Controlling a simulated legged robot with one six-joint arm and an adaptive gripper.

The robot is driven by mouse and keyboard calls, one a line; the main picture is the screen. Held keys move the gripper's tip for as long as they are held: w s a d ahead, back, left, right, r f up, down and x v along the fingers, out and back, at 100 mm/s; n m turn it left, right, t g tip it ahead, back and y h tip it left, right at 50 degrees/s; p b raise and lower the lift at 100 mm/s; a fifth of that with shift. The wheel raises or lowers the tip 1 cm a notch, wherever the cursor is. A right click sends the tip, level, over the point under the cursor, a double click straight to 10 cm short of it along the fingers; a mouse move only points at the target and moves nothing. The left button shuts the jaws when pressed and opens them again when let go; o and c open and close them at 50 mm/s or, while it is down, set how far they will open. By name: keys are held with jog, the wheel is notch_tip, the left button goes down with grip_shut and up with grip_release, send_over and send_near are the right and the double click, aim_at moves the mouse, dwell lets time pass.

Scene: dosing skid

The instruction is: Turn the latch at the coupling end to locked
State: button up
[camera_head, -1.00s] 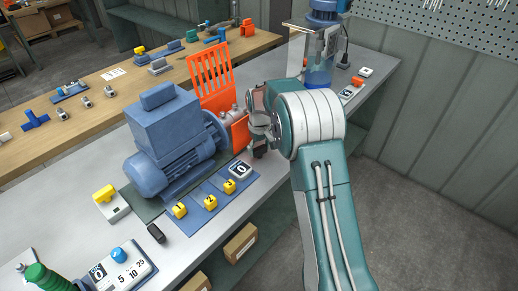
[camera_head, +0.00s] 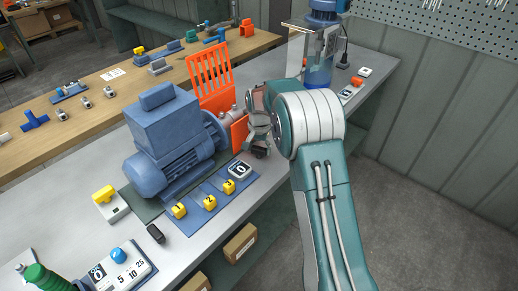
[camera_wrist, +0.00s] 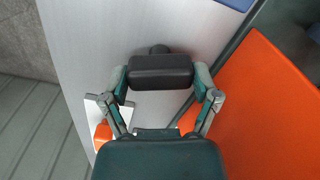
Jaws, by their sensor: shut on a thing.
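The latch at the coupling end is a dark block (camera_wrist: 160,72); in the wrist view it spans the gap between my fingers, with a round dark knob just beyond it. My gripper (camera_wrist: 161,76) is shut on it, a finger at each end. In the head view my gripper (camera_head: 259,148) is low at the bench's front edge, beside the orange guard and the coupling. The latch is mostly hidden there by my fingers and wrist. No lock marking can be read.
The orange guard (camera_head: 214,88) stands close beside my gripper; its panel (camera_wrist: 265,105) fills the right of the wrist view. Another black latch-like piece (camera_head: 155,234) sits at the front edge.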

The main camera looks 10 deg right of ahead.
aim_at(258, 148)
jog(key=shift+s+a+f+m, duration=0.1)
jog(key=shift+m, duration=0.85)
jog(key=shift+f+m, duration=0.1)
jog(key=shift+m, duration=0.85)
jog(key=o, duration=1)
jog(key=shift+c, duration=0.2)
jog(key=shift+a+r, duration=0.1)
jog(key=shift+r, duration=0.1)
jog(key=r, duration=1)
jog(key=shift+w+r, duration=0.15)
jog(key=shift+w, duration=0.05)
jog(key=shift+r, duration=0.7)
